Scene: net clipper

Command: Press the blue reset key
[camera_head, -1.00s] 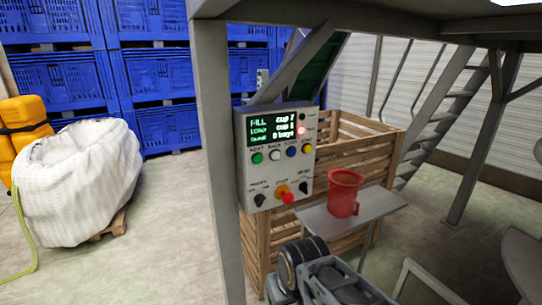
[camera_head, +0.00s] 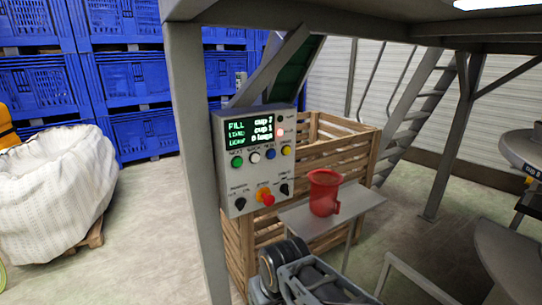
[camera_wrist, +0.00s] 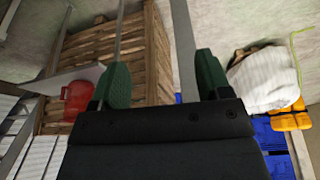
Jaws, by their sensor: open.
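The grey control panel (camera_head: 259,176) is fixed to a metal post in the head view. The blue key (camera_head: 270,154) sits in the upper button row, between a white key (camera_head: 254,157) and a yellow key (camera_head: 286,151); a green key (camera_head: 237,161) is at the left end. My gripper (camera_wrist: 163,82) is open and empty in the wrist view, its two green fingers apart. In the head view only my arm shows at the bottom, below the panel, and the fingertips cannot be made out. The panel is not visible in the wrist view.
A red emergency button (camera_head: 267,199) and dark knobs sit low on the panel. A red jug (camera_head: 324,192) stands on a small shelf (camera_head: 368,198) to its right. A wooden crate (camera_head: 353,154) is behind, and the grey post (camera_head: 196,180) runs along the left.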

